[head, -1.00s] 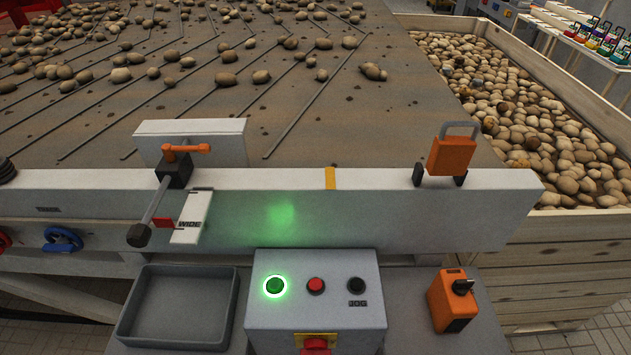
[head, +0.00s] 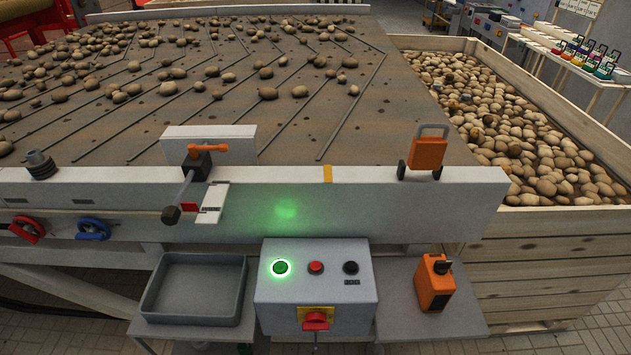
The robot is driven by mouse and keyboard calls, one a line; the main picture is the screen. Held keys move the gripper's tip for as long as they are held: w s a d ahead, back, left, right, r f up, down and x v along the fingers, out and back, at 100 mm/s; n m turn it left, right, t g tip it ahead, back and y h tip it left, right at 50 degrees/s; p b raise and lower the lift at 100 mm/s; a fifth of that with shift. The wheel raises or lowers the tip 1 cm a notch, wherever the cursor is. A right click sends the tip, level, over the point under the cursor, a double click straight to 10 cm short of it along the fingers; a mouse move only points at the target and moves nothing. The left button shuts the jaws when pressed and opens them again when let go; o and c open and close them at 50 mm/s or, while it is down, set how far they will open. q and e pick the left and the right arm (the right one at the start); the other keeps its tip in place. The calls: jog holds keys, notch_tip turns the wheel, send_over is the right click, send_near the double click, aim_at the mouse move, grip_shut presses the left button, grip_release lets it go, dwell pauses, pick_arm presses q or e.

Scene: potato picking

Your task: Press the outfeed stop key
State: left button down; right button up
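A grey control box (head: 316,290) stands at the front of the machine in the head view. On its top are a lit green button (head: 281,267), a red button (head: 316,267) and a black button (head: 351,268) with a small label below it that is too small to read. A red switch on a yellow plate (head: 316,318) sits on its front face. I cannot tell by a label which one is the outfeed stop key. Neither of my grippers is in view.
A grey tray (head: 152,312) lies left of the box, and an orange device (head: 434,283) stands to its right. Behind is a white rail (head: 370,210) with a clamp (head: 196,175) and an orange padlock-shaped piece (head: 428,153). Potatoes lie on the table; a wooden crate (head: 545,245) of potatoes stands right.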

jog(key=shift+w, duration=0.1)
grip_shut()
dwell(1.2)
